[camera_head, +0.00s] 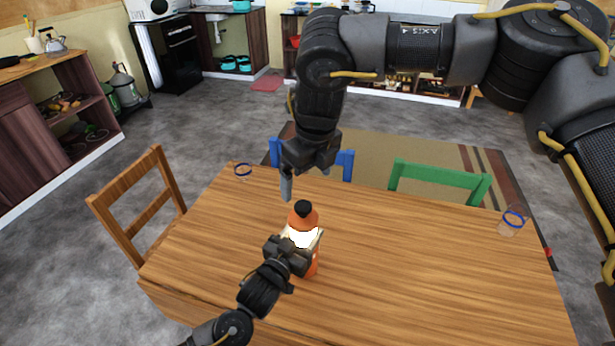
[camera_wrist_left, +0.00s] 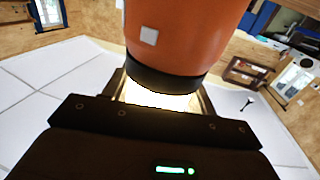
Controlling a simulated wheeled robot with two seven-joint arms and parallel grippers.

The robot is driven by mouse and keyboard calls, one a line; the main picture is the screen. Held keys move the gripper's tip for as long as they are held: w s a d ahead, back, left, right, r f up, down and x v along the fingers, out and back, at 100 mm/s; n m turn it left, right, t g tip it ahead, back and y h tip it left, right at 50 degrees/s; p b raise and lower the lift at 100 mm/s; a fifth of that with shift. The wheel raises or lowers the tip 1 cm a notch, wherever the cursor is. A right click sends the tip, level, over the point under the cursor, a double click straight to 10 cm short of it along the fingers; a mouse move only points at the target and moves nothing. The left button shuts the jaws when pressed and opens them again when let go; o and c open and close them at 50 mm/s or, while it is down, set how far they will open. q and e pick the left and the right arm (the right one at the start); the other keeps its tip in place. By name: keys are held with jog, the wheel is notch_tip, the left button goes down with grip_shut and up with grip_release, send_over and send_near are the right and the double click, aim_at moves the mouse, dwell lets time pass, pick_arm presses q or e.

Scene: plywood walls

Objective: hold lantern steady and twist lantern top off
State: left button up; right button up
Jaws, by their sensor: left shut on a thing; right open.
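An orange lantern (camera_head: 304,219) with a black cap and a brightly glowing middle stands upright on the wooden table (camera_head: 420,270). My left gripper (camera_head: 292,252) is shut on the lantern from the near left side, around its middle. In the left wrist view the lantern's orange part (camera_wrist_left: 185,35), with a dark band and a bright glow, fills the top centre beyond the gripper body. My right gripper (camera_head: 302,180) is open and empty, pointing down above and beyond the black cap, apart from it in the picture.
A clear glass with a blue rim (camera_head: 513,222) stands at the table's right end, another (camera_head: 243,171) at the far left corner. A wooden chair (camera_head: 137,205), blue chair (camera_head: 345,163) and green chair (camera_head: 440,180) surround the table. Its right half is mostly clear.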

aim_at(303, 205)
jog(key=shift+a+f, duration=0.1)
jog(key=shift+f, duration=0.25)
jog(key=f, duration=0.3)
jog(key=w+f, duration=0.1)
jog(key=f, duration=0.3)
jog(key=a+f, duration=0.1)
jog(key=f, duration=0.3)
jog(key=shift+w+f, duration=0.15)
jog(key=shift+w, duration=0.05)
jog(key=c, duration=1.1)
jog(key=shift+m, duration=1.6)
pick_arm(q)
jog(key=shift+a, duration=0.1)
pick_arm(e)
jog(key=shift+m+h, duration=0.4)
jog(key=shift+m, duration=1)
